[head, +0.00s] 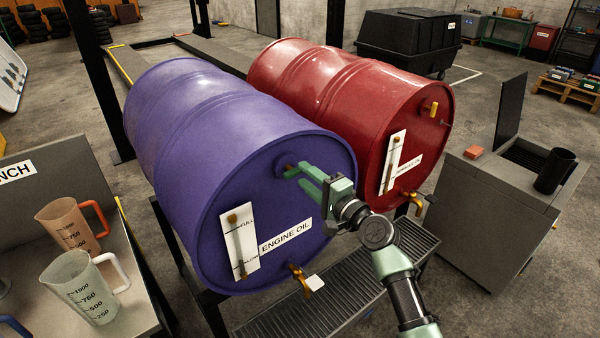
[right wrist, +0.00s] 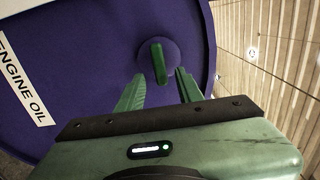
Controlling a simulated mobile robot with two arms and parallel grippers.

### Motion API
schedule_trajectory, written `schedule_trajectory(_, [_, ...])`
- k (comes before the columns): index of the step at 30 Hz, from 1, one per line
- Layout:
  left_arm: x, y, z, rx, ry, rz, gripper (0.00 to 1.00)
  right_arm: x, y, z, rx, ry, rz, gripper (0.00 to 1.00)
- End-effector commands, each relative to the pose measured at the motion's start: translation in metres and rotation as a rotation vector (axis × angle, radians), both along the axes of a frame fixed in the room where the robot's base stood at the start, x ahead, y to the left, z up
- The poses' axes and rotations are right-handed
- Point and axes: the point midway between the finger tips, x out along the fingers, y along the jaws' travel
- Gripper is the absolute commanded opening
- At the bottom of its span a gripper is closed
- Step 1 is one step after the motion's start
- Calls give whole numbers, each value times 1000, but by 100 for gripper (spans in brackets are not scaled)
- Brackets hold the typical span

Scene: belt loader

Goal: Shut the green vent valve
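The green vent valve (right wrist: 158,62) is a short green lever on a round purple boss in the upper part of the purple engine oil drum's end face (head: 215,180). In the right wrist view the lever stands nearly upright in the picture. My right gripper (right wrist: 161,78) is open, with a fingertip on either side of the lever's lower end; I cannot tell whether they touch it. In the head view my right gripper (head: 294,182) is at the drum's upper face, and the lever is hard to tell from the green fingers. My left gripper is not in view.
A red drum (head: 350,95) with a yellow vent lever (head: 434,109) lies right of the purple one. Measuring jugs (head: 88,287) stand at left; a grey cabinet (head: 495,215) stands at right.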

Motion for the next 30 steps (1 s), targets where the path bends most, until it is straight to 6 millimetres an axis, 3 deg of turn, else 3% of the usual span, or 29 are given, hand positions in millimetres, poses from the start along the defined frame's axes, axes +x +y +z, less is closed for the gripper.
schedule_trajectory(3, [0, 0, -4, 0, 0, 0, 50, -17, -13, -2, -1, 0, -1, 36])
schedule_trajectory(9, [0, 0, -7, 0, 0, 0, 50, -32, -24, -2, -1, 2, 0, 36])
schedule_trajectory(23, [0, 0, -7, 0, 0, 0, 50, -34, -25, -2, -2, 2, -1, 36])
schedule_trajectory(26, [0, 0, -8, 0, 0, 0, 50, -33, -27, -20, -27, 20, -12, 36])
schedule_trajectory(29, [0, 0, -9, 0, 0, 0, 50, -33, -35, -65, -100, 61, -41, 36])
schedule_trajectory(30, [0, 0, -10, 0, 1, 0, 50, -34, -39, -91, -144, 82, -54, 36])
